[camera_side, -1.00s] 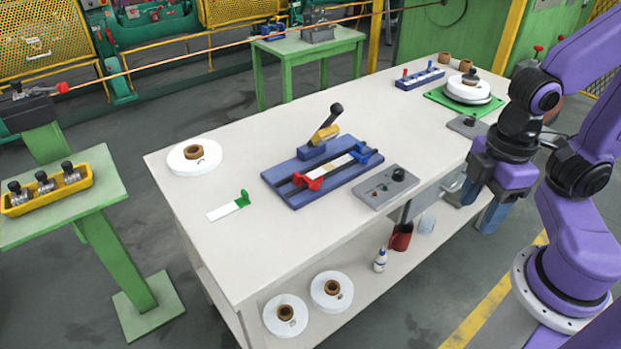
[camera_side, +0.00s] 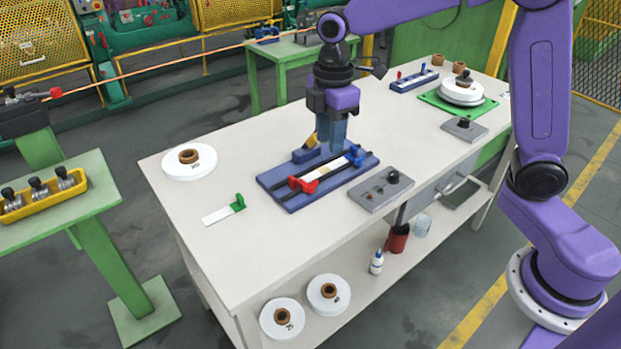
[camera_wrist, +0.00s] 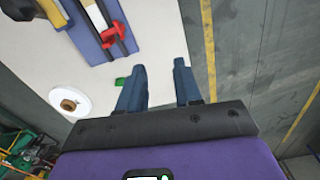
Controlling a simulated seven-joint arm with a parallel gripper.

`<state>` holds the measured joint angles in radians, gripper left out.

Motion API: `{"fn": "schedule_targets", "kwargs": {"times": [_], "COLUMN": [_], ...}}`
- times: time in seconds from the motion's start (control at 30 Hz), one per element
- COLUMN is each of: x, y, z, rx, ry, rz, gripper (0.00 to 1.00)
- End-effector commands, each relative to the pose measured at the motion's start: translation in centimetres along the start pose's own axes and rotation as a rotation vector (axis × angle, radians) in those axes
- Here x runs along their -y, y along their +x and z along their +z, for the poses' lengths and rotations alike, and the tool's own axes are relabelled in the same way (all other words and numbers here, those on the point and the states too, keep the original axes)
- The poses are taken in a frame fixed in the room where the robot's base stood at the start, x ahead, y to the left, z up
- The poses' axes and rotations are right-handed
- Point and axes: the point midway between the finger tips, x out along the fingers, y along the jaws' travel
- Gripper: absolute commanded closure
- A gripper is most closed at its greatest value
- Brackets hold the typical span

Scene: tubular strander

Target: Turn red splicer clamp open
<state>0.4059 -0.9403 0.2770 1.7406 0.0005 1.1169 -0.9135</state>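The blue splicer base (camera_side: 282,200) lies on the white table, with the red clamp (camera_side: 303,184) at its near-left end and the blue clamp (camera_side: 355,155) at its right end. A pale strip (camera_side: 328,174) lies between them. The red clamp also shows in the wrist view (camera_wrist: 113,35), up and left of my fingertips. In the wrist view my gripper (camera_wrist: 159,66) is open, with nothing between the fingers. It is apart from the red clamp.
A grey block with a black knob (camera_side: 382,188) sits right of the splicer. A green-tipped white strip (camera_side: 223,209) and a white spool (camera_side: 189,162) lie to the left. A green plate with a white disc (camera_side: 461,92) is at the back right. The table's front-left is clear.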

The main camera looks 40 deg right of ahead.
Motion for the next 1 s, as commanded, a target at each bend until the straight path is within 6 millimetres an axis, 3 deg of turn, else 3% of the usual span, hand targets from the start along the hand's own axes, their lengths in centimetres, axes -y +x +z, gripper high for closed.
{"fn": "schedule_targets", "kwargs": {"times": [0.1, 0.33, 0.63, 1.0], "x": [-4.0, -8.6, -9.4, -9.3], "y": [0.5, 1.0, 2.7, 9.3], "z": [0.2, 1.1, 1.4, 1.6], "rx": [0.003, 0.004, 0.006, 0.007], "ry": [-0.042, -0.109, -0.125, -0.123], "rz": [-0.004, -0.006, -0.009, -0.011], "gripper": [0.66, 0.66, 0.66, 0.66]}}
